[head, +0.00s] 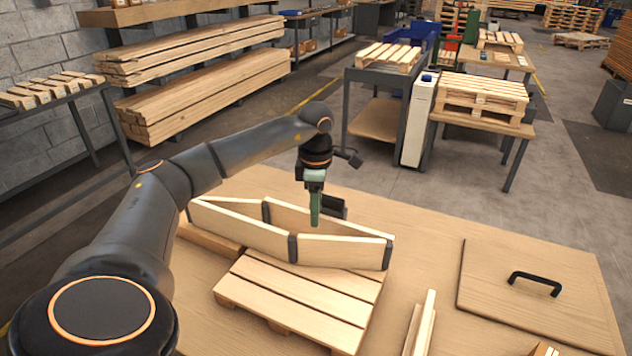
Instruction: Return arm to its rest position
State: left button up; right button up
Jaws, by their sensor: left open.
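My left arm reaches in from the left over the wooden worktable (420,240). Its gripper (315,218) points down above a folding wooden collar (240,228) with dark hinges. The gripper is open, and I see nothing held in it. Its green finger overlaps the collar's far boards in the picture, so I cannot tell whether it touches them. The collar stands behind and partly over a small slatted pallet (295,300). My right gripper is not in view.
A wooden lid (530,290) with a black handle lies at the table's right. Loose wood strips (420,325) lie at the front. Behind stand side tables with pallets (483,95) and a white post (418,120). Stacked planks (205,90) fill a rack at back left.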

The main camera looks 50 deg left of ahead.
pick_arm(q)
jog(key=shift+r, duration=0.45)
